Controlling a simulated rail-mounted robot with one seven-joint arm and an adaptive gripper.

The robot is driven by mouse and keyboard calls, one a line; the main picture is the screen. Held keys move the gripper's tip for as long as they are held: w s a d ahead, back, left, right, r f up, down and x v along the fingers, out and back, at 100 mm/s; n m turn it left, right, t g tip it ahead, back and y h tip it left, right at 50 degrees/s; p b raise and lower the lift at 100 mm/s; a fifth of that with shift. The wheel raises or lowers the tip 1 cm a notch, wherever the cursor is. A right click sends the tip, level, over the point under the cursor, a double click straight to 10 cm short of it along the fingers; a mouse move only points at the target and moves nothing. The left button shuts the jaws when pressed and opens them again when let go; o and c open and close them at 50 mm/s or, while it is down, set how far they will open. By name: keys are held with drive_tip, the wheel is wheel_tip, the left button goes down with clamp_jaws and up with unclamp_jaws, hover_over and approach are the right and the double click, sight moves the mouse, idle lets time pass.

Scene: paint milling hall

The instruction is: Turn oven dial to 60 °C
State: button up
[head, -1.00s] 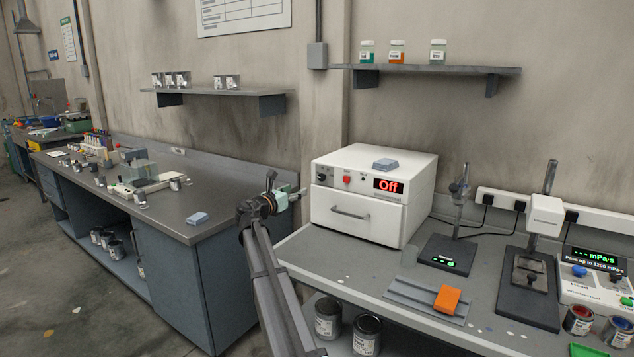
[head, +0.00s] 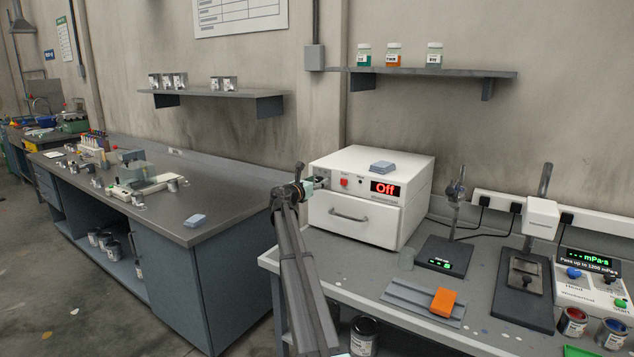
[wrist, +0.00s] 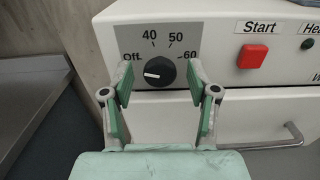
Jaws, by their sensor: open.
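The white oven (head: 368,195) stands on the grey bench, and its red display (head: 384,188) reads "Off". In the wrist view the black oven dial (wrist: 159,72) sits on a grey plate marked Off, 40, 50 and 60. Its white pointer line points left, toward the Off side. My gripper (wrist: 158,80) is open, with one green-padded finger to each side of the dial in the picture. I cannot tell whether the fingers touch it. In the head view my gripper (head: 310,186) is at the oven's left front and hides the dial.
A red Start button (wrist: 251,55) is right of the dial. The oven drawer handle (wrist: 268,138) sticks out below. A blue-grey block (head: 382,167) lies on the oven top. A second bench (head: 190,215) stands to the left, with a gap between.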

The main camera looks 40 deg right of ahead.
clamp_jaws()
